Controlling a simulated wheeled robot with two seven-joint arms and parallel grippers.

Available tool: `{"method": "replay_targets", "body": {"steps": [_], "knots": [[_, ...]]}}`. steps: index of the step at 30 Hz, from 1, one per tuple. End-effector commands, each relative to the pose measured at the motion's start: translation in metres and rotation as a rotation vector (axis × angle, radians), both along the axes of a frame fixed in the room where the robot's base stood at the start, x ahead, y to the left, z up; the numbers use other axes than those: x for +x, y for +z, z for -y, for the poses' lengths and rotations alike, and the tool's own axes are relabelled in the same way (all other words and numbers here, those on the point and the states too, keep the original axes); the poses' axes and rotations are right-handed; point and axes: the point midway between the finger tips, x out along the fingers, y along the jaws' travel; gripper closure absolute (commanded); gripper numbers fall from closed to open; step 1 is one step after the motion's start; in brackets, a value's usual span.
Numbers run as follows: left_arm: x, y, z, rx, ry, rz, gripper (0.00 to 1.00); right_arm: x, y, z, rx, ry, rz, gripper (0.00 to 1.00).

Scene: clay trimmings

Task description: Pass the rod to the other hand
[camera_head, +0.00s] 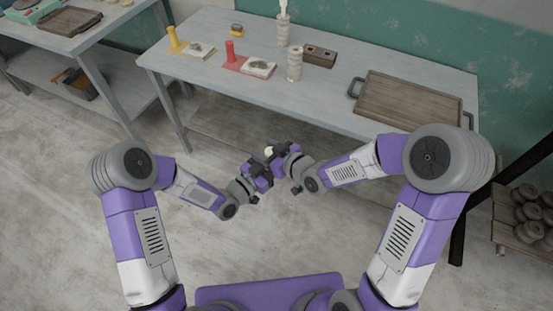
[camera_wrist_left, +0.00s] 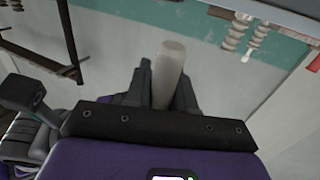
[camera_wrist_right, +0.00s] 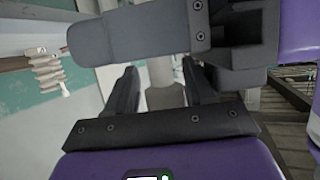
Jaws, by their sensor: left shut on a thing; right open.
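The rod is a pale grey cylinder; only its light tip (camera_head: 269,150) shows in the head view, between my two grippers. In the left wrist view the rod (camera_wrist_left: 170,66) stands between the fingers of my left gripper (camera_wrist_left: 160,88), which is shut on it. My right gripper (camera_head: 274,156) meets the left gripper (camera_head: 258,170) in front of the table. In the right wrist view the right gripper (camera_wrist_right: 157,88) is open, with the rod (camera_wrist_right: 161,74) between its spread fingers. Part of the left gripper crosses that view and hides some of the rod.
The table (camera_head: 330,84) holds a wooden tray (camera_head: 408,99), a brown block with holes (camera_head: 319,56), ribbed pale posts (camera_head: 295,64), and red (camera_head: 236,66) and yellow (camera_head: 181,48) stands. A shelf of round grey pieces (camera_head: 528,208) is at right. Floor in front is clear.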

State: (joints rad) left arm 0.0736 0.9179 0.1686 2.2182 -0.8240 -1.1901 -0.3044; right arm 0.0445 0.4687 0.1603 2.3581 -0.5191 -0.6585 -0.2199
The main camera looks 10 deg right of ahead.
Motion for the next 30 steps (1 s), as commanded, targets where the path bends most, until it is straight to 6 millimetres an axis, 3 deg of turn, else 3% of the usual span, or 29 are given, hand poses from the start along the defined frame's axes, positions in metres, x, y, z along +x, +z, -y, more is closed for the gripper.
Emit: {"method": "replay_targets", "body": {"steps": [1,11,30], "knots": [[0.003,0.0,-0.001,0.001,0.007,-0.001,1.0,-0.006,-0.001,-0.007,0.001,0.024,-0.004,0.33],[0.005,-0.001,-0.002,0.002,0.011,-0.001,1.0,-0.008,0.0,-0.007,-0.001,0.026,-0.005,0.33],[0.004,-0.001,-0.002,0.002,0.01,-0.001,1.0,-0.055,0.028,0.04,-0.001,0.01,-0.001,0.33]]}}
